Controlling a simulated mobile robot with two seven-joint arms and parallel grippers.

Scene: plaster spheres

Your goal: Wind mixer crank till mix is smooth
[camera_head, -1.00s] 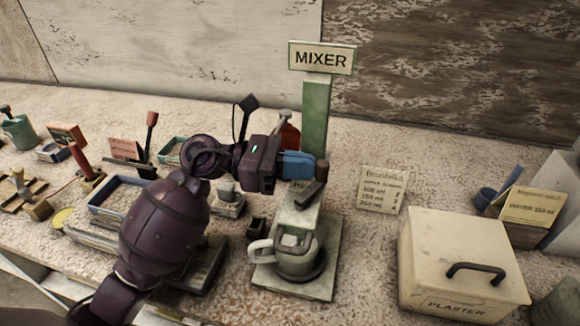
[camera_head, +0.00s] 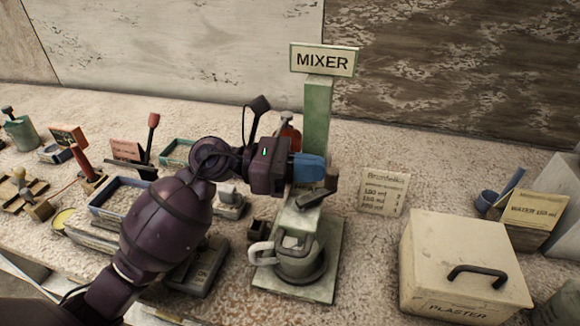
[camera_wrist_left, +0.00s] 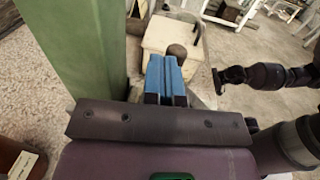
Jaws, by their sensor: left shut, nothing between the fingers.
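The mixer has a green post (camera_head: 317,115) with a MIXER sign (camera_head: 323,60) on top and a pale base plate (camera_head: 325,270). A dark crank arm (camera_head: 316,193) with an upright handle (camera_head: 331,178) sits beside the post. A pale mug (camera_head: 299,266) stands under the mixer head; I cannot make out its mix. My left gripper (camera_head: 309,167) is shut and empty, its blue fingers beside the crank handle. In the left wrist view the shut fingers (camera_wrist_left: 165,80) point toward a round brown knob (camera_wrist_left: 177,50). My right gripper (camera_wrist_left: 228,76) shows small there; its jaws are unclear.
A lidded PLASTER box (camera_head: 463,265) stands right of the mixer. A small notice (camera_head: 383,191) is behind it, with a water card (camera_head: 534,208) farther right. Trays and tools, including a blue-rimmed tray (camera_head: 120,195), crowd the left. Bench shows clear between mixer and box.

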